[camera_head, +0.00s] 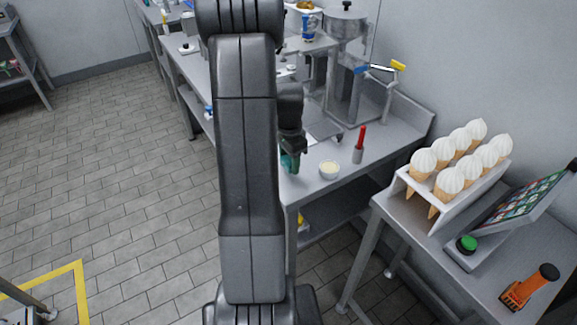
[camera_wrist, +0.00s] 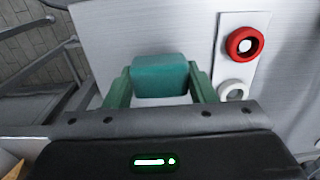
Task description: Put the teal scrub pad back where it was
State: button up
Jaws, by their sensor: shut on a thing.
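The teal scrub pad (camera_wrist: 160,76) sits between the two green fingers of my gripper (camera_wrist: 160,88) in the wrist view. My gripper is shut on it, over or at the grey metal table top (camera_wrist: 130,28); I cannot tell whether the pad touches the surface. In the head view the pad (camera_head: 289,162) is partly hidden by my arm, and my gripper (camera_head: 292,152) is at the table's near left edge.
In the wrist view a red ring (camera_wrist: 245,44) and a white ring (camera_wrist: 233,90) lie close right. A rack of several cones (camera_head: 455,180) stands on the right-hand table.

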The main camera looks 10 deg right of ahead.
aim_at(289, 167)
jog(key=shift+f, duration=1.35)
jog(key=shift+f, duration=0.2)
jog(key=o, duration=0.9)
jog(key=shift+o, duration=0.2)
jog(key=shift+r, duration=0.1)
notch_tip(289, 167, up, 12)
jog(key=shift+r, duration=0.15)
